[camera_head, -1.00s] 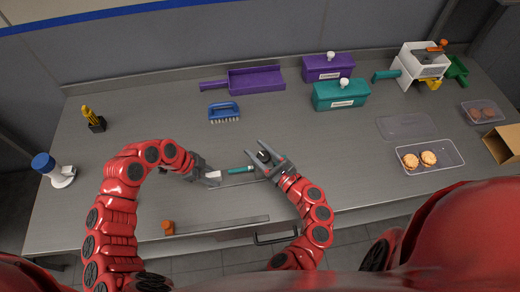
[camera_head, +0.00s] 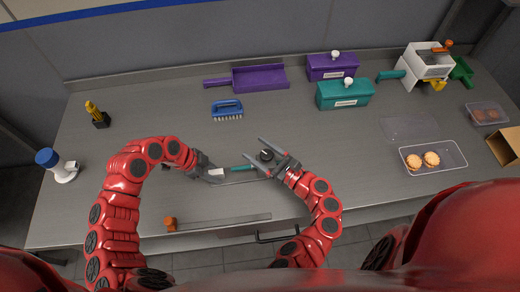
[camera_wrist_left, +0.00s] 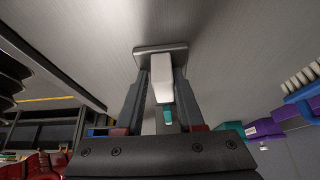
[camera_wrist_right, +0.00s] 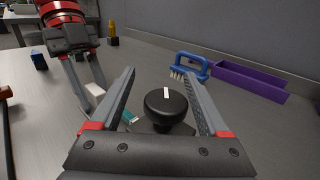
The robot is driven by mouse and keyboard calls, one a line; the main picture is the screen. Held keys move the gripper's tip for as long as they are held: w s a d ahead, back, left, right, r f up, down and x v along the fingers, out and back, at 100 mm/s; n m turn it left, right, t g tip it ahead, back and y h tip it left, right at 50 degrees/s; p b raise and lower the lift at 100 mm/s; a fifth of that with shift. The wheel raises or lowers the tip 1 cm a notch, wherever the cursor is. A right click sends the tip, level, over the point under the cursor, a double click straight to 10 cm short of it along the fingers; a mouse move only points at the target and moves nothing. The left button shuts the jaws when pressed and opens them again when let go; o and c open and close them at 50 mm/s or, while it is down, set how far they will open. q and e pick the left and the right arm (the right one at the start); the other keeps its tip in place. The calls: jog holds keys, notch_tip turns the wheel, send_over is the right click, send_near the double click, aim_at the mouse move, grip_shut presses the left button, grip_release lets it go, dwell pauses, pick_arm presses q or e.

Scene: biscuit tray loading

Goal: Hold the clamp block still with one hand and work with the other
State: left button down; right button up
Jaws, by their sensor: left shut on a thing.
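My left gripper (camera_head: 213,173) is shut on a small white block (camera_wrist_left: 161,79). A grey plate (camera_wrist_left: 160,48) lies beyond the block's far end, and a small teal piece (camera_wrist_left: 168,115) shows behind it. I cannot tell whether this white block is the clamp block. My right gripper (camera_wrist_right: 166,90) is open around a round black knob (camera_wrist_right: 166,105) with a white mark on top. Gaps show between the knob and the fingers. The knob (camera_head: 265,156) stands on a dark base, mostly hidden by the gripper. A teal piece (camera_head: 241,168) lies between the two grippers.
A blue brush (camera_head: 227,110) and purple tray (camera_head: 260,78) lie behind the grippers. Purple (camera_head: 331,67) and teal (camera_head: 344,95) lidded boxes stand at the back. A clear tray (camera_head: 449,165) with biscuits is at right. An orange-ended bar (camera_head: 225,219) lies near the front edge.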

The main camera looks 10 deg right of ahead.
jog(key=shift+d+f, duration=0.15)
jog(key=shift+s+d, duration=0.3)
jog(key=shift+d, duration=0.1)
jog(key=v, duration=1.1)
jog(key=shift+s, duration=0.3)
